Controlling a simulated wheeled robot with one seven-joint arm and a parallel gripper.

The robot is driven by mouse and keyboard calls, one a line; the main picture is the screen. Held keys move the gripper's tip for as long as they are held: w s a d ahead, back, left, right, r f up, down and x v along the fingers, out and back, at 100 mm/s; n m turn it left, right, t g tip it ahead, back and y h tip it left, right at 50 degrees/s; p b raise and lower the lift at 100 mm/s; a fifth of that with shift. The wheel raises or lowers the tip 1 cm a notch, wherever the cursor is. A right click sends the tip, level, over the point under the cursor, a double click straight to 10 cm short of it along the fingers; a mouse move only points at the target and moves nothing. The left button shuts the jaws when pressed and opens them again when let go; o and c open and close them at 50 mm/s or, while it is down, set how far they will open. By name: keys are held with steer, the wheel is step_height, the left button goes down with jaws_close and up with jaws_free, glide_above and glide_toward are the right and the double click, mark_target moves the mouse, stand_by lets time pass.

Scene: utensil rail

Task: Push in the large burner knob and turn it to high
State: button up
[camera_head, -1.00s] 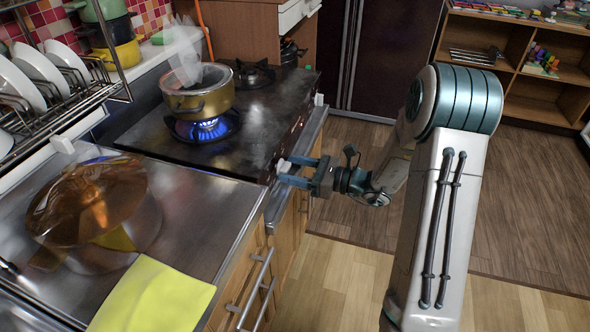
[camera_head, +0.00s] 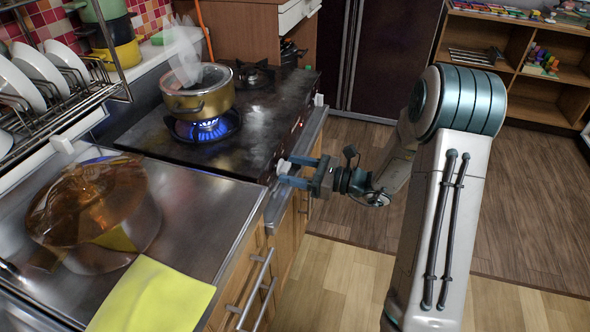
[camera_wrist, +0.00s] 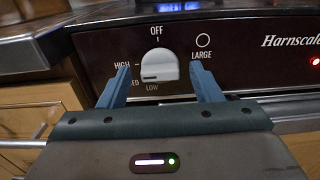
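The large burner knob (camera_wrist: 158,66) is pale grey and sits on the dark front panel below OFF, with HIGH at its left, MED at lower left and LOW below. A dark mark shows low on its face, towards MED and LOW; the exact setting is hard to read. My gripper (camera_head: 284,169) is at the stove's front edge. Its blue fingers stand apart on either side of the knob, with a visible gap on each side in the wrist view. The large burner (camera_head: 207,126) burns with a blue flame under a yellow pot (camera_head: 198,102).
A second burner (camera_head: 254,75) at the back is unlit. A large copper-coloured lidded pot (camera_head: 90,215) and a yellow cloth (camera_head: 150,297) are on the near counter. A dish rack (camera_head: 75,92) hangs at the left. The floor right of the cabinets is clear around my arm.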

steer(key=v, duration=1.3)
steer(key=shift+d+p, duration=0.4)
steer(key=shift+s, duration=0.2)
steer(key=s+a+r+n+g+h+p, duration=0.4)
steer(key=s+r+n, duration=0.1)
steer(key=s+n, duration=0.15)
steer(key=s+a+r+n+g+h+p, duration=0.4)
steer(key=s+r+n+g, duration=0.1)
steer(key=s+r+n, duration=0.15)
steer(key=s+d+r+n+t+h+p, duration=0.5)
steer(key=r+n+h+p, duration=0.1)
steer(key=r+n+h, duration=0.2)
step_height(320, 180, up, 2)
steer(key=shift+s+d+n+h, duration=0.2)
steer(key=shift+s+n+h, duration=0.15)
steer(key=shift+n, duration=0.25)
